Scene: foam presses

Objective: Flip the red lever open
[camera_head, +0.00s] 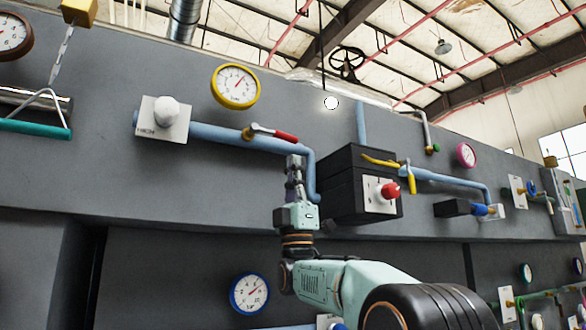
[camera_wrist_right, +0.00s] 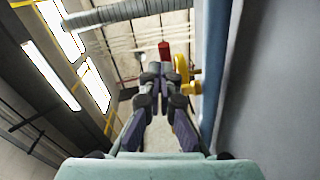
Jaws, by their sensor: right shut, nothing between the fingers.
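The red lever (camera_head: 285,137) is on a valve on the blue pipe (camera_head: 225,136) in the head view. It points right along the pipe and tilts slightly downward, with its pivot at the left. My right gripper (camera_head: 294,160) points up just below the red end of the lever. Its fingers are together and hold nothing. In the right wrist view, the red lever (camera_wrist_right: 164,50) shows just beyond the fingertips of my right gripper (camera_wrist_right: 156,68). Whether they touch it I cannot tell. My left gripper is in neither view.
A black box (camera_head: 345,185) with a red knob (camera_head: 389,190) and yellow levers (camera_head: 380,161) stands right of my right gripper. The blue pipe bends down close beside the gripper. A yellow gauge (camera_head: 235,86) is above the pipe. Grey wall lies behind.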

